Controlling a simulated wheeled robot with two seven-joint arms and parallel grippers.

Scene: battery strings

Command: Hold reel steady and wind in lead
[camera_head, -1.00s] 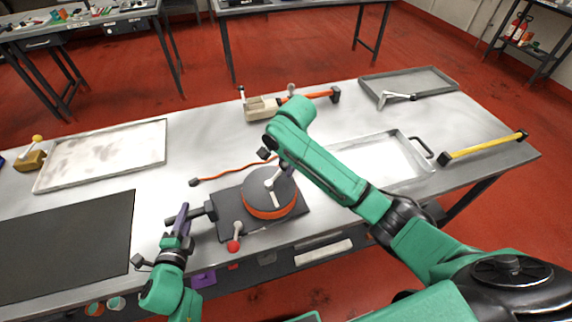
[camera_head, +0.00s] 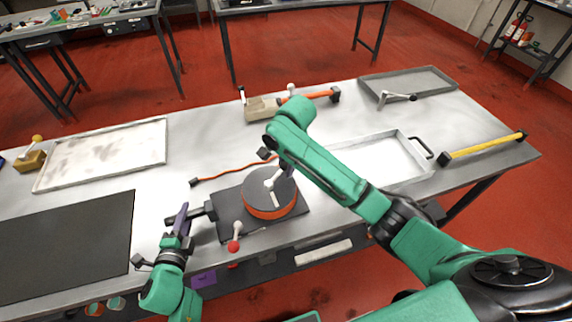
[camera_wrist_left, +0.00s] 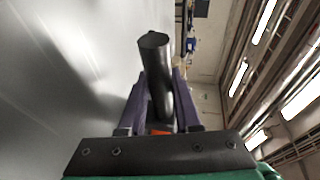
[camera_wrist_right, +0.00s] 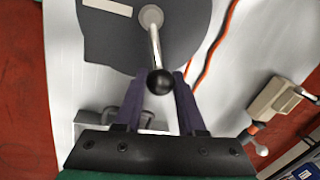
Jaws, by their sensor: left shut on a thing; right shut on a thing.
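The reel (camera_head: 270,194) is a grey drum with an orange band, on a dark base plate (camera_head: 232,226) near the table's front edge. An orange lead (camera_head: 228,171) runs left from it across the table to a dark plug (camera_head: 194,181). My left gripper (camera_head: 180,220) is shut on the reel's black side handle (camera_wrist_left: 156,75), left of the base. My right gripper (camera_wrist_right: 158,88) is shut on the dark knob (camera_wrist_right: 159,82) of the reel's crank (camera_wrist_right: 153,40); in the head view the arm partly hides this. A red-knobbed lever (camera_head: 234,245) stands at the base's front.
A shallow tray (camera_head: 412,143) lies right of the reel, with a yellow bar (camera_head: 485,146) beyond it. A beige device (camera_head: 262,108) with an orange-and-black part sits behind. A black mat (camera_head: 65,245) and white tray (camera_head: 100,155) lie left.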

